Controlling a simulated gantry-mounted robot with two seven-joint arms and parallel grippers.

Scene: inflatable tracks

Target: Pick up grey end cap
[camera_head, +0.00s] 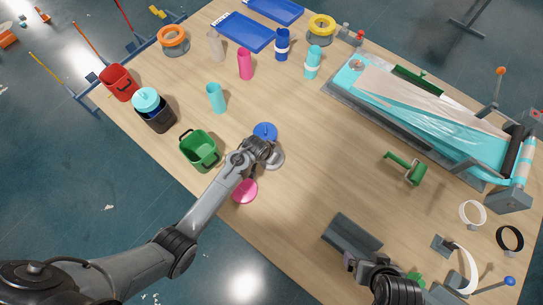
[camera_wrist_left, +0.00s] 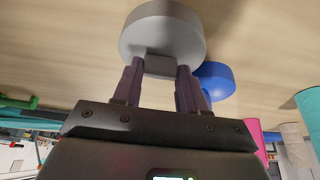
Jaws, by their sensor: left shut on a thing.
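The grey end cap (camera_wrist_left: 162,33) is a round disc with a small block-shaped grip. In the left wrist view my left gripper (camera_wrist_left: 160,72) is shut on that grip, one finger on each side. In the head view the grey end cap (camera_head: 275,159) shows partly from under my left gripper (camera_head: 264,158), over the wooden table. I cannot tell whether it touches the table. A blue end cap (camera_head: 265,130) lies just behind it and a pink one (camera_head: 244,191) just in front. My right gripper (camera_head: 358,262) is at the bottom edge, its fingers unclear.
A green bin (camera_head: 199,150) stands left of my left gripper, with a dark bin (camera_head: 156,115) and red bin (camera_head: 119,83) beyond. Cyan (camera_head: 216,98) and pink (camera_head: 245,64) cylinders stand behind. A grey angled plate (camera_head: 352,233) lies near my right gripper. The table's middle is clear.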

